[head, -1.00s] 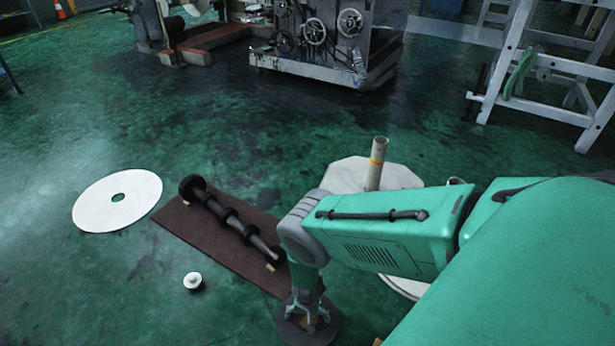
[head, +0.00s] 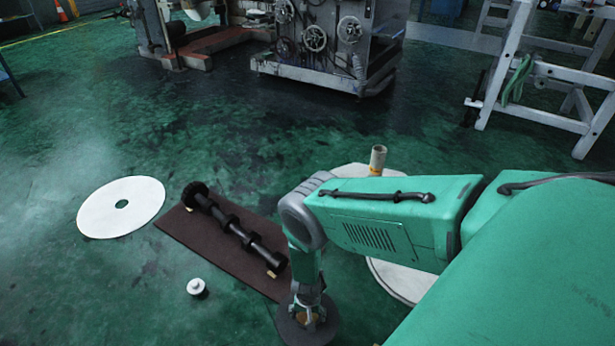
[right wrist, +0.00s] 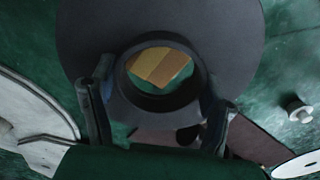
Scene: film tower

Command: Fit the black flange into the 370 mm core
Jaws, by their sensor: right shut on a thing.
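The black flange (right wrist: 225,40), a wide dark disc with a raised ring hub (right wrist: 125,85), fills the upper middle of the right wrist view. My right gripper (right wrist: 158,110) is shut on the hub, one finger on each side. In the head view my right gripper (head: 307,309) points down over the flange (head: 299,333), low in the middle. A tan and orange piece (right wrist: 160,68) shows through the hub hole; I cannot tell what it is. A pale tube with an orange band (head: 377,160) stands upright behind my right arm, partly hidden. I cannot tell its length. My left gripper is not in view.
A brown mat (head: 240,268) carries a black shaft with collars (head: 235,228). A white disc with a hole (head: 100,215) and a small white-topped knob (head: 196,286) lie on the floor at left. A white platform (head: 405,283) is partly behind my arm. Machinery (head: 330,45) stands at the back.

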